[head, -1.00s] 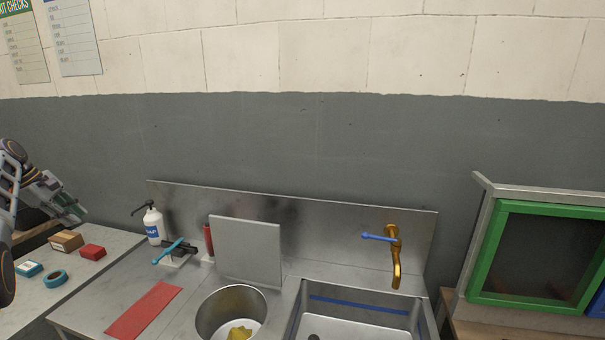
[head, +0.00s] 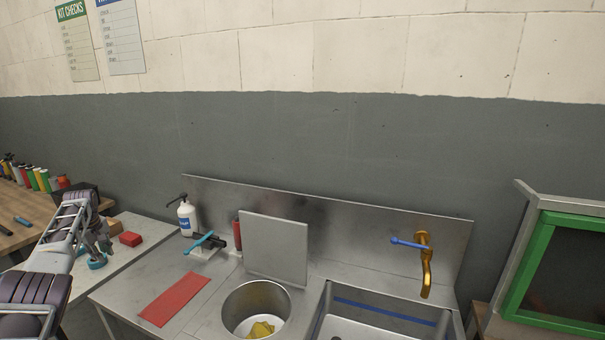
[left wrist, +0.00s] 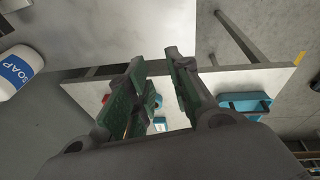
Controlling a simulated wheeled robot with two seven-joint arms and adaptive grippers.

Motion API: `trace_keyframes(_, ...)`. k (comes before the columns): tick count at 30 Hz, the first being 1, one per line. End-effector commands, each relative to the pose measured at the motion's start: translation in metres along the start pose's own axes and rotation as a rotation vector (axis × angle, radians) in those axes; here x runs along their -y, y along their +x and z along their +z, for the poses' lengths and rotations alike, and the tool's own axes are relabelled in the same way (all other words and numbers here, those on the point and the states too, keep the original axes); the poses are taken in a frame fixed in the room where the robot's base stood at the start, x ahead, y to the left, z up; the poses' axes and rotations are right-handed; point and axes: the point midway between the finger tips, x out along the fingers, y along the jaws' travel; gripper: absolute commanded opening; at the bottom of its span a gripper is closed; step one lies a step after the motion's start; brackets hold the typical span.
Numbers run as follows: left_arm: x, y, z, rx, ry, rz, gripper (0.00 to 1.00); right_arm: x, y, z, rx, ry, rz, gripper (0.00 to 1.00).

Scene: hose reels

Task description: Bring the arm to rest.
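My left arm (head: 62,240) comes in at the left edge of the head view. My left gripper (head: 100,238) is by the pale side table, in front of the small items there. In the left wrist view the gripper's two green-padded fingers (left wrist: 158,90) stand apart, with table surface showing between them and nothing held. My right arm and gripper are not in view.
A soap bottle (head: 187,217), red mat (head: 174,299), round basin (head: 256,307) and brass tap (head: 425,265) are at the steel sink unit. A green-framed cabinet (head: 540,265) stands right.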

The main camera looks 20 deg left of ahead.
Motion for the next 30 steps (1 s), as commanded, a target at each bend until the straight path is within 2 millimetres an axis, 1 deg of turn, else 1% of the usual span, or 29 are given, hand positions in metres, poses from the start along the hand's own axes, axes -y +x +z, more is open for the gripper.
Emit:
trace_keyframes(1, 0.007, 0.012, -0.003, -0.026, 0.027, -0.018, 0.21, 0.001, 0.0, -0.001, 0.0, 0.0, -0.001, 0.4)
trace_keyframes(3, 0.016, 0.027, -0.007, -0.064, 0.067, -0.038, 0.21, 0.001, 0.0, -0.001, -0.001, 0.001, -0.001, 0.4)
trace_keyframes(12, 0.056, 0.085, -0.025, -0.21, 0.257, -0.125, 0.21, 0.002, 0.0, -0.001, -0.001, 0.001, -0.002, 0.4)
trace_keyframes(21, 0.098, 0.135, -0.041, -0.334, 0.475, -0.215, 0.21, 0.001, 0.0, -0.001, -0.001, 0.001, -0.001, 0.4)
trace_keyframes(30, 0.143, 0.177, -0.052, -0.43, 0.72, -0.307, 0.21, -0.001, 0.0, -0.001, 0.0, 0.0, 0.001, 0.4)
